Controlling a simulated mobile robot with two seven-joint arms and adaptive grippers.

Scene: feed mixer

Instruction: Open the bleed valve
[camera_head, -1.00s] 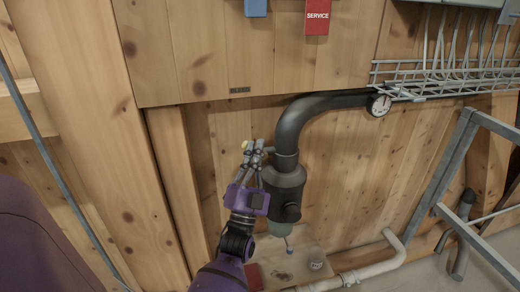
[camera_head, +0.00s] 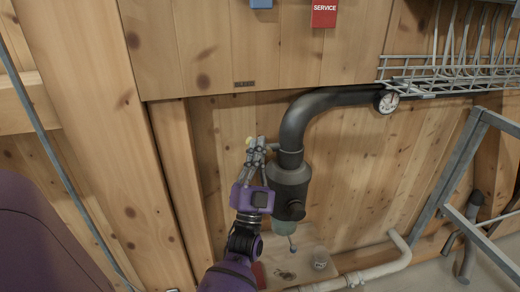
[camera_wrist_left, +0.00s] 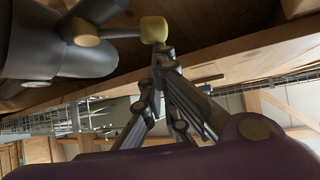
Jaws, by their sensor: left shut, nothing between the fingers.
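The bleed valve shows in the left wrist view as a short metal lever with a yellow knob (camera_wrist_left: 154,30), coming off the dark cylindrical body (camera_wrist_left: 60,45). In the head view the yellow knob (camera_head: 249,141) shows just beyond my left fingertips, and the dark body (camera_head: 290,180) stands right of them. My left gripper (camera_head: 257,143) is shut and empty. In the left wrist view its fingertips (camera_wrist_left: 163,52) are right at the knob, and I cannot tell whether they touch it. My right gripper is not in view.
A black pipe (camera_head: 325,103) bends from the body toward a round gauge (camera_head: 388,102). A wire tray (camera_head: 450,80) runs along the wall at the right. A pale pipe (camera_head: 380,268) and a metal frame (camera_head: 450,175) stand low at the right.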

